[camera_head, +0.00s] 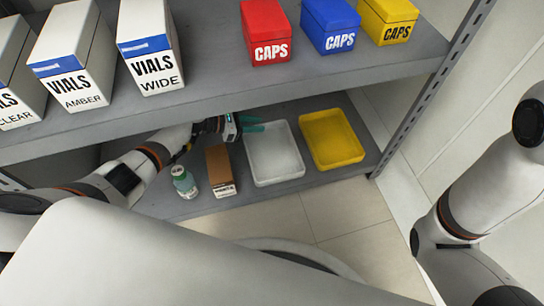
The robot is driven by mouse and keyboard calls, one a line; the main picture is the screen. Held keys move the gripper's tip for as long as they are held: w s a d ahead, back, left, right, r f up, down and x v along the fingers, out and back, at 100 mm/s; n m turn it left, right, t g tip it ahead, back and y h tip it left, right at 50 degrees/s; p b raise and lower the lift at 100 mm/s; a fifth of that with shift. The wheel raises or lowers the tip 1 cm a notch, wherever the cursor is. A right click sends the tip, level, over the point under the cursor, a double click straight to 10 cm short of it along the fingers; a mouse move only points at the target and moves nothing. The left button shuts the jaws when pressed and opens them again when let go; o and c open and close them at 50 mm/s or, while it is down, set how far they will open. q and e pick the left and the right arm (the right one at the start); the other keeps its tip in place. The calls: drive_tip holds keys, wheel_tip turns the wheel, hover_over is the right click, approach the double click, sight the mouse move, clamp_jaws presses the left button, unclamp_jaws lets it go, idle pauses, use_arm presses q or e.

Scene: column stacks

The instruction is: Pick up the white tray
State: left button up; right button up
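The white tray (276,155) lies on the lower shelf, empty, between a brown box and a yellow tray. My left gripper (262,123) reaches in from the left at the tray's far left corner. Its two teal fingers point right and appear spread with a small gap. I cannot tell whether they touch the rim. My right arm is at the right edge, and its gripper is outside the picture.
The yellow tray (332,138) is close on the right. The brown box (220,170) and a green-capped bottle (184,182) stand left of the white tray. The upper shelf (215,85) overhangs, holding vials boxes and red, blue and yellow caps bins. A perforated post (425,100) bounds the right.

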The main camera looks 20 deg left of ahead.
use_arm(q)
drive_tip(key=shift+w+d+f, duration=0.2)
drive_tip(key=shift+w+d, duration=0.05)
drive_tip(key=shift+d, duration=0.1)
clamp_jaws()
drive_tip(key=shift+r, duration=0.1)
